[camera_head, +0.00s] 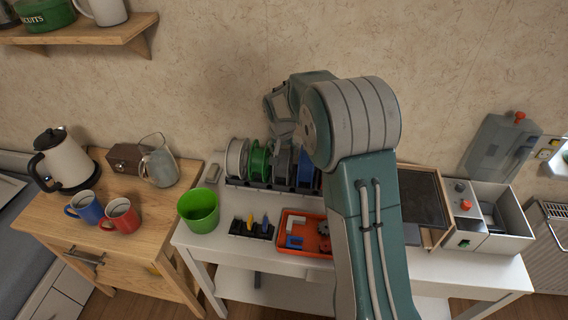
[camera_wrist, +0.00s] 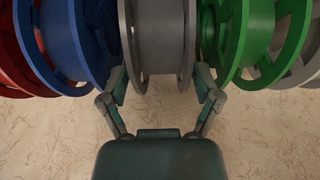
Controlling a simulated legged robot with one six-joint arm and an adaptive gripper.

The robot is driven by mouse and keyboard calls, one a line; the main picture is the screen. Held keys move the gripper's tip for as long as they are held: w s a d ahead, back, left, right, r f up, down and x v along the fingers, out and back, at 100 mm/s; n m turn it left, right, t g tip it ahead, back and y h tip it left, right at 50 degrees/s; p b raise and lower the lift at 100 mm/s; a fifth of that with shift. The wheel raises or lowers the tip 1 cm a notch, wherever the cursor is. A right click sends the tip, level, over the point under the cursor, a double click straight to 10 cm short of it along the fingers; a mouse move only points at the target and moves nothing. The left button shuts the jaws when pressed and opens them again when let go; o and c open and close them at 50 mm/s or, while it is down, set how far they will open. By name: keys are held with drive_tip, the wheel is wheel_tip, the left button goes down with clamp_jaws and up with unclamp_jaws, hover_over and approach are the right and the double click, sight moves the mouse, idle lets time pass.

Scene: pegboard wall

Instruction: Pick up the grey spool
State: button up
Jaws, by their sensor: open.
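The grey spool (camera_wrist: 158,40) stands in a row of spools, between a blue spool (camera_wrist: 72,40) and a green spool (camera_wrist: 250,40) in the wrist view. My gripper (camera_wrist: 160,82) is open, with one finger on each side of the grey spool's lower part in that view. I cannot tell whether the fingers touch it. In the head view the grey spool (camera_head: 283,160) sits in a dark rack on the white table, partly hidden by my arm. The gripper's fingertips are hidden there.
A white spool (camera_head: 236,157) stands at the row's left end, and a red spool (camera_wrist: 15,50) shows beyond the blue one. A green cup (camera_head: 199,210), a red-orange tray (camera_head: 293,242) and a grey box (camera_head: 500,222) share the table. Neighbouring spools leave little side room.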

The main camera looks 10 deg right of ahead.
sight(283, 153)
drive_tip(key=shift+w+a+f, duration=0.1)
drive_tip(key=shift+w+f, duration=0.05)
drive_tip(key=shift+f, duration=0.3)
drive_tip(key=shift+w+a+f, duration=0.1)
drive_tip(key=shift+f, duration=0.35)
drive_tip(key=shift+d, duration=0.25)
drive_tip(key=shift+c, duration=0.7)
drive_tip(key=c, duration=0.9)
drive_tip(key=shift+c, duration=0.2)
drive_tip(key=shift+a+r, duration=0.1)
drive_tip(key=shift+r, duration=0.1)
wheel_tip(283, 153, up, 9)
drive_tip(key=shift+r, duration=0.35)
drive_tip(key=shift+s, duration=0.1)
